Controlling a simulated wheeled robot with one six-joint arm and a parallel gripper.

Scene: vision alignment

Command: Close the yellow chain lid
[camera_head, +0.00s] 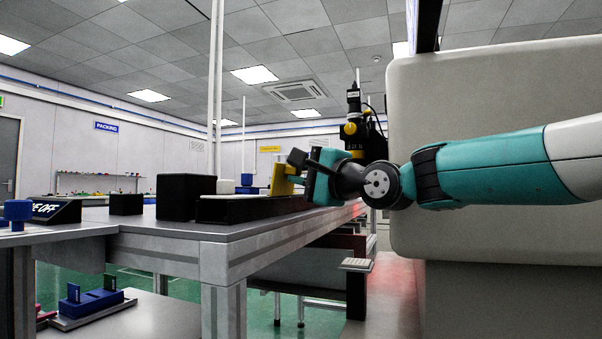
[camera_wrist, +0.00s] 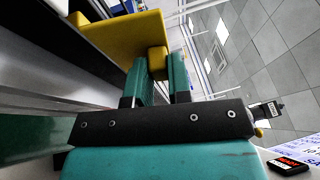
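The yellow chain lid (camera_head: 281,181) stands raised at the right end of a long low black base on the workbench. In the wrist view the lid (camera_wrist: 112,38) is a broad yellow plate with a narrower tab running down between the teal fingers. My gripper (camera_head: 309,176) reaches in from the right, level with the lid. In the wrist view my gripper (camera_wrist: 160,68) has one finger on each side of the tab, with no clear gap, and looks shut on it. The lid's hinge is hidden.
A large pale machine housing (camera_head: 490,110) stands behind my arm. A black and yellow device (camera_head: 353,130) rises behind my gripper.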

